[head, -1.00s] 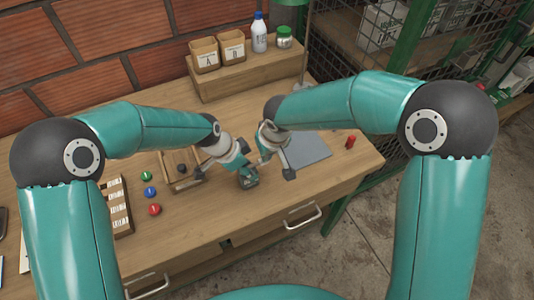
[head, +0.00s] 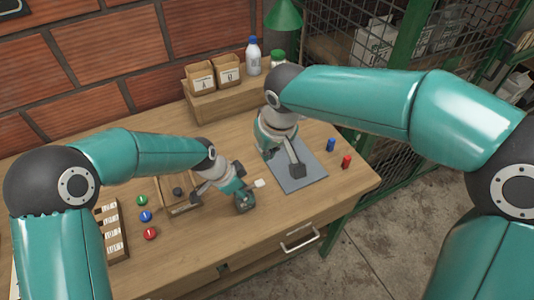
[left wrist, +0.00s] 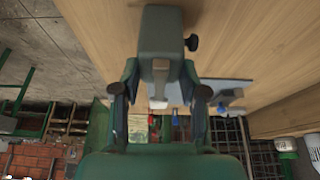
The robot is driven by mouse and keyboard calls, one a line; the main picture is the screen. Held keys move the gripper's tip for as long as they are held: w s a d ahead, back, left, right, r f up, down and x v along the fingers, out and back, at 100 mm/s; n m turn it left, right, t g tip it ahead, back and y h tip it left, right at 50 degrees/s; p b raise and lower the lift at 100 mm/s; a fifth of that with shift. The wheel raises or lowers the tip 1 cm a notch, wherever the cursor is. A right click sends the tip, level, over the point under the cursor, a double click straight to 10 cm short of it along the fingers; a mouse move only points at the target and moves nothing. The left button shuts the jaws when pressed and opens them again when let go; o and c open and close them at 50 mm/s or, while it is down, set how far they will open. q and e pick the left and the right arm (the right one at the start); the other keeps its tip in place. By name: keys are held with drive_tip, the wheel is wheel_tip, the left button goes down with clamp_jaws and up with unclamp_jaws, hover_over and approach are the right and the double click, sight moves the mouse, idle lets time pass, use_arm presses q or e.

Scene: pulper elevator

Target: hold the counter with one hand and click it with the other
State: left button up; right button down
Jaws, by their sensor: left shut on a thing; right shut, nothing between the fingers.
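The counter (head: 245,203) is a small dark grey-green box near the middle of the table. My left gripper (head: 238,193) is shut on it. In the left wrist view the counter (left wrist: 160,30) sits between the fingers of the left gripper (left wrist: 160,85), with a dark knob on its side and a small lever facing me. My right gripper (head: 297,170) is shut and empty over the grey mat (head: 311,180), right of the counter and apart from it.
Blue (head: 331,145) and red (head: 347,161) cylinders stand at the right. Labelled bins (head: 201,77) stand on the back shelf.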

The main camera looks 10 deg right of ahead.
idle(0.4)
use_arm(q)
drive_tip(key=o, duration=1.3)
drive_tip(key=shift+c, duration=0.2)
drive_tip(key=shift+r, duration=0.15)
drive_tip(key=v, duration=1.1)
drive_tip(key=shift+r, duration=0.25)
